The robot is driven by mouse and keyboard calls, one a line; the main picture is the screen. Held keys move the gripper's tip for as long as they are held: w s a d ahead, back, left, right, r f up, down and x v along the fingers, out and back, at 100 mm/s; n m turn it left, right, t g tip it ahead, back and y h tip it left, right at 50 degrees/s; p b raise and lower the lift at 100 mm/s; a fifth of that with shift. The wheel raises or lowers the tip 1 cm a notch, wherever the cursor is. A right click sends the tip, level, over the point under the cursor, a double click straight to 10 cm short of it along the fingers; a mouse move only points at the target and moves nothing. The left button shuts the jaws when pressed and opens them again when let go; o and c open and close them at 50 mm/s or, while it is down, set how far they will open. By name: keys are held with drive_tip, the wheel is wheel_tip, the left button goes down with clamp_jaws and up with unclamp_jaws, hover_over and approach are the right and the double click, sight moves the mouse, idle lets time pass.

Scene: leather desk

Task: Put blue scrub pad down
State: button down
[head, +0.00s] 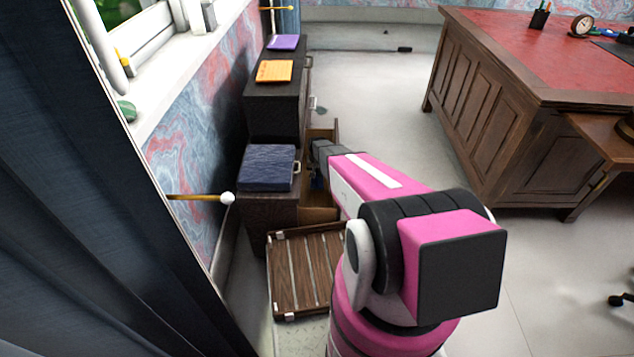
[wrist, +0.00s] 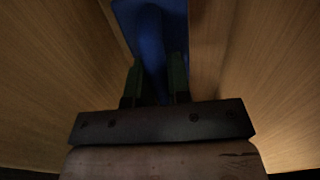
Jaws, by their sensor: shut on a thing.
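The blue scrub pad (wrist: 152,55) shows in the wrist view between the two dark green fingertips of my gripper (wrist: 157,82). The gripper is shut on it. Pad and fingers are down between the light wooden walls of an open drawer (wrist: 60,80). More blue shows behind the held pad; I cannot tell if it is the same pad. I cannot tell whether the pad touches the drawer bottom. In the head view my arm reaches to the open drawer (head: 319,214) of the dark cabinet, and the fingertips are hidden.
A dark blue case (head: 267,167) lies on the near cabinet. An orange book (head: 274,71) and a purple book (head: 285,42) lie on the far cabinet. A slatted wooden rack (head: 300,275) is on the floor. A large desk (head: 510,110) stands right, with clear floor between.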

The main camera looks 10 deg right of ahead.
drive_tip(key=shift+f, duration=2.55)
drive_tip(key=shift+f, duration=0.15)
drive_tip(key=c, duration=1.1)
unclamp_jaws()
drive_tip(key=shift+o, duration=0.2)
wheel_tip(320, 180, up, 12)
drive_tip(key=shift+s+r, duration=0.1)
drive_tip(key=s+r+n, duration=0.2)
drive_tip(key=s+r, duration=2)
drive_tip(key=s, duration=0.4)
drive_tip(key=shift+o, duration=0.5)
drive_tip(key=shift+f, duration=0.1)
